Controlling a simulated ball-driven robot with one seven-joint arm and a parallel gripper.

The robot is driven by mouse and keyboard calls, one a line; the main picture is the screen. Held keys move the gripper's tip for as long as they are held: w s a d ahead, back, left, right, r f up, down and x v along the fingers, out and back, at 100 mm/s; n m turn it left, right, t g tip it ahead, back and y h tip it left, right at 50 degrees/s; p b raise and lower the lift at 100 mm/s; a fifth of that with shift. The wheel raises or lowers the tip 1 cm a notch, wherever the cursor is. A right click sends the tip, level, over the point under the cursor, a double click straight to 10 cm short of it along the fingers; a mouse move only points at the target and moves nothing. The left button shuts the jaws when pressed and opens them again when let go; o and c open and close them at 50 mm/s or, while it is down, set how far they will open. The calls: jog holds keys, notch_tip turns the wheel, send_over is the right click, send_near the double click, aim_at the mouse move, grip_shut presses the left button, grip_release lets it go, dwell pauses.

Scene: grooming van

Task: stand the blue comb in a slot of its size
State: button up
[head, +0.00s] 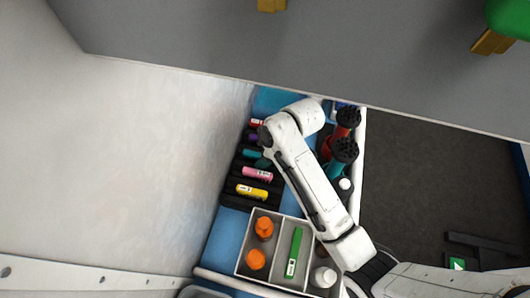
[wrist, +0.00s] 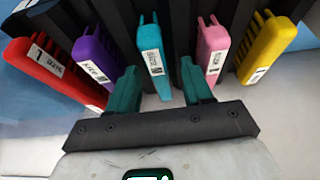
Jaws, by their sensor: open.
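The blue comb, a light teal-blue one with a white label (wrist: 150,48), stands in a slot of the black rack (wrist: 205,8) in the wrist view. It also shows in the head view (head: 254,154), partly hidden by my arm. My gripper (wrist: 159,78) is open, with one teal finger on each side of this comb's outer end. I see gaps between the comb and both fingers. The comb's inner end is hidden in the rack.
Red (wrist: 45,68), purple (wrist: 91,55), pink (wrist: 210,52) and yellow (wrist: 264,48) combs stand in neighbouring slots. A grey tray (head: 273,224) holds orange bottles and a green labelled item (head: 294,252). Black-headed tools (head: 343,152) stand right of my arm.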

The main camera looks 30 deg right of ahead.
jog(key=shift+r, duration=0.1)
jog(key=v, duration=1.2)
